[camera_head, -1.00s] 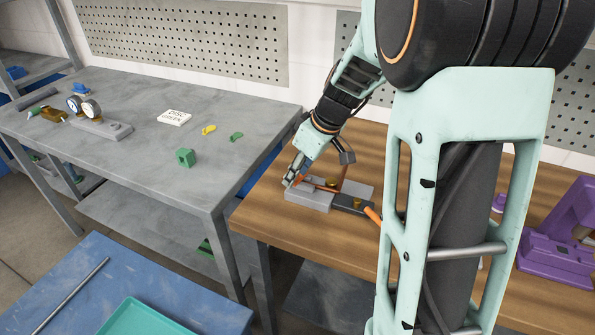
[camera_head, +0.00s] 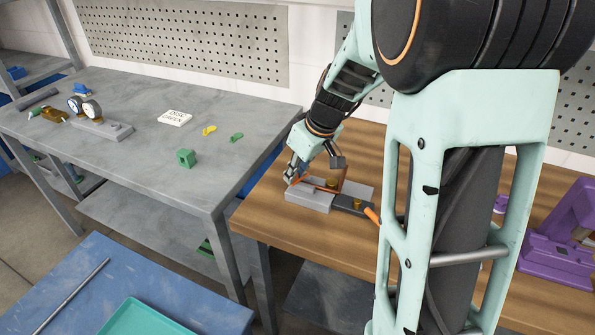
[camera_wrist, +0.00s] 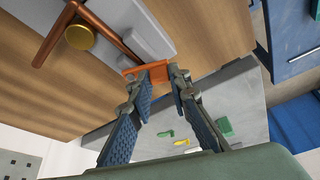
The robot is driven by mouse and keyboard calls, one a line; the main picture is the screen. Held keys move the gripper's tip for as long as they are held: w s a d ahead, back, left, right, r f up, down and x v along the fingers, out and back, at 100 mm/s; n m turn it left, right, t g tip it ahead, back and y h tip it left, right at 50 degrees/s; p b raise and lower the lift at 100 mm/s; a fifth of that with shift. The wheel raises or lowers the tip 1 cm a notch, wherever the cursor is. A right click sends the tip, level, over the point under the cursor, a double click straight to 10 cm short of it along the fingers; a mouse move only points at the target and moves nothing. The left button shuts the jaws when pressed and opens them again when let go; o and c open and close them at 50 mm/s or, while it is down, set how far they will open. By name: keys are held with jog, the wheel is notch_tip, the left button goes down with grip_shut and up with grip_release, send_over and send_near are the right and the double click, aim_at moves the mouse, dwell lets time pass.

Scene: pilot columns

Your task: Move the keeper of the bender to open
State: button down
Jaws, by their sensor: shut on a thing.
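The bender (camera_head: 306,200) is a pale grey block on the wooden bench, with a brass round part (camera_head: 332,184) and a dark lever with an orange grip (camera_head: 372,215). A copper-coloured bent rod (camera_head: 318,186) lies across it. My gripper (camera_head: 291,180) is at the bender's left end. In the wrist view, my gripper (camera_wrist: 163,76) is shut on a small orange piece (camera_wrist: 158,69), seemingly the keeper, at the edge of the grey block (camera_wrist: 145,25). The copper rod (camera_wrist: 112,36) and brass part (camera_wrist: 80,37) also show there. The keeper is mostly hidden in the head view.
The wooden bench (camera_head: 270,215) has a purple machine (camera_head: 560,240) at right. The grey table (camera_head: 150,175) at left holds a green block (camera_head: 186,158), small parts and a gauge fixture (camera_head: 102,128). My arm covers much of the bench's middle.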

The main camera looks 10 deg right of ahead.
jog(key=m+p, duration=0.1)
jog(key=m, duration=0.1)
jog(key=shift+w+a+r+m+t+h+p, duration=0.2)
jog(key=shift+w+a+m+t+h+p, duration=0.1)
jog(key=shift+w+a+t+h+p, duration=0.1)
jog(key=m+h+p, duration=0.1)
jog(key=m+p, duration=0.1)
jog(key=w+m+p, duration=0.1)
jog(key=m+p, duration=0.1)
jog(key=shift+w+a+r+h+p, duration=0.1)
jog(key=shift+w+a+h+p, duration=0.1)
jog(key=shift+h+p, duration=0.2)
jog(key=m+p, duration=0.1)
jog(key=m, duration=0.1)
jog(key=w+m+h+p, duration=0.1)
jog(key=p, duration=0.1)
jog(key=shift+w+m, duration=0.1)
jog(key=shift+m, duration=0.3)
jog(key=shift+w+d+f+m+g+h+p, duration=0.15)
jog(key=shift+w+m+h+p, duration=0.2)
jog(key=shift+m+p, duration=0.4)
jog(key=shift+w+d+f+m+g+h+p, duration=0.15)
jog(key=shift+m+h+p, duration=0.35)
jog(key=shift+m, duration=0.45)
jog(key=c, duration=1.8)
grip_release()
jog(key=shift+r, duration=0.1)
